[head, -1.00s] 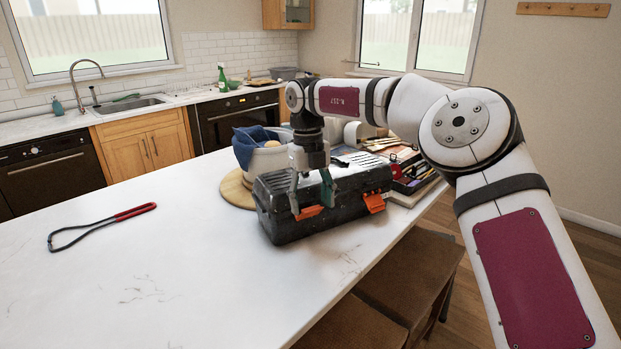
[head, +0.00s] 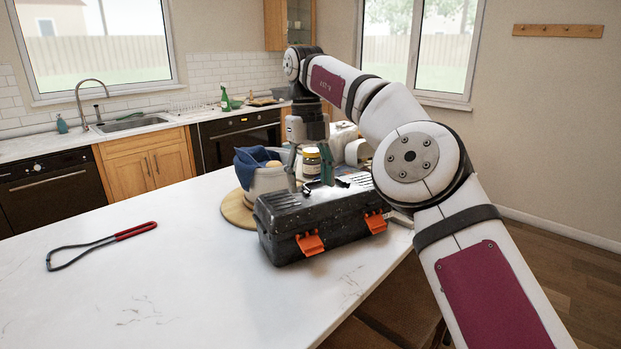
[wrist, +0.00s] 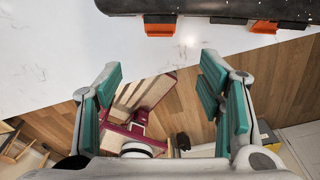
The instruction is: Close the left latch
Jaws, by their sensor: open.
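The black toolbox (head: 285,218) stands shut on the white counter. Two orange latches are on its front: the left latch (head: 309,243) hangs low on the front face, and the right latch (head: 375,222) sits farther right. In the wrist view the left latch (wrist: 160,29) and right latch (wrist: 263,27) show at the top edge, under the toolbox (wrist: 215,8). I cannot tell whether the left latch is fully fastened. My gripper (head: 309,175) points down and appears above the toolbox in the head view. Its green-padded fingers (wrist: 162,85) are spread, with nothing between them, apart from both latches.
A red-handled wire tool (head: 100,244) lies on the counter (head: 170,280) at left, with clear space around it. A pot with a blue cloth (head: 255,160) and a jar (head: 311,163) stand behind the toolbox. The counter's front edge and wooden floor (wrist: 270,75) show below the toolbox in the wrist view.

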